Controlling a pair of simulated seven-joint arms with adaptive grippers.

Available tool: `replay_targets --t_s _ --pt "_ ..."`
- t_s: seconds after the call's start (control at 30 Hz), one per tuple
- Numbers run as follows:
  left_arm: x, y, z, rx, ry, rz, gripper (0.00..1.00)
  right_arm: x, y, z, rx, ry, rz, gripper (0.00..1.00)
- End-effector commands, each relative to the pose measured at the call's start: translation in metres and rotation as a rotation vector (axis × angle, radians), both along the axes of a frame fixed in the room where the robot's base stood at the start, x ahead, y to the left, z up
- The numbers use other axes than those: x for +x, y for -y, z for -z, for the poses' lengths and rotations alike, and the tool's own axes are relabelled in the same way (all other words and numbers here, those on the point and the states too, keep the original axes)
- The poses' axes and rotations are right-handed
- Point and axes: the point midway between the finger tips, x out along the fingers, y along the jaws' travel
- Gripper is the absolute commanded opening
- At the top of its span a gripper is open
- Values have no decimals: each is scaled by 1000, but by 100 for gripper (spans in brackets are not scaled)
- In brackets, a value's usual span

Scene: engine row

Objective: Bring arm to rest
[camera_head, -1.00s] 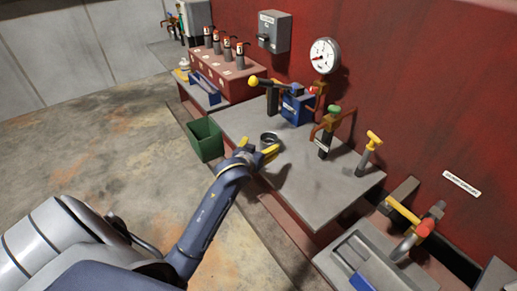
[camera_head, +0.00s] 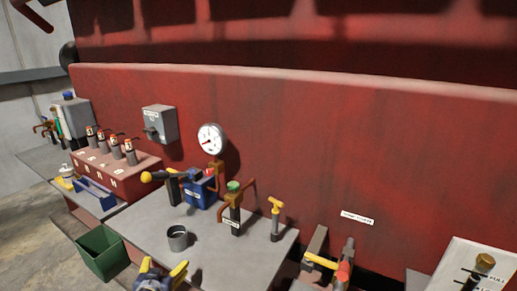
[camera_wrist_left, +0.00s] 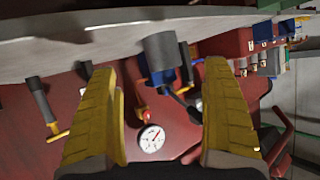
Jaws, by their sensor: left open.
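My left gripper (camera_head: 162,270) is at the bottom edge of the head view, its two yellow fingers apart and nothing held between them. Most of its arm is out of the frame. The left wrist view is upside down and shows the same open fingers (camera_wrist_left: 160,75) at either side. A grey metal cup (camera_head: 177,238) stands upright on the grey bench top (camera_head: 240,262), just beyond the fingers and apart from them. In the left wrist view the cup (camera_wrist_left: 160,50) shows between and past the fingertips. My right gripper is in neither view.
Behind the cup stand a blue valve block (camera_head: 203,192) with a yellow-knobbed lever, a green-topped valve (camera_head: 234,190), a yellow T-handle (camera_head: 275,215) and a dial gauge (camera_head: 211,139).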

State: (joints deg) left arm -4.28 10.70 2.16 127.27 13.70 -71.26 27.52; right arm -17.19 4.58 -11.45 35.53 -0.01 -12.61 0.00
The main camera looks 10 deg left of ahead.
Motion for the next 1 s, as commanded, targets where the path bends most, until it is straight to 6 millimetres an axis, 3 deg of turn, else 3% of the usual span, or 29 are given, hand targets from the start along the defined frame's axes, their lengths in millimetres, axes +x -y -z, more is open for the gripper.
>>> replay_targets --t_s 0.1,0.2,0.4,0.87,1.0 --pt "-56 12 39 145 -141 46 82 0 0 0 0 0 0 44" --pt "-104 18 63 271 -258 93 82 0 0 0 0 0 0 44" --pt "-168 25 86 431 -414 164 82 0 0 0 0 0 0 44" --pt "-260 30 101 629 -633 279 82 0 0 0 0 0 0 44" --pt "-255 35 127 614 -648 300 82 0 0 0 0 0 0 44"
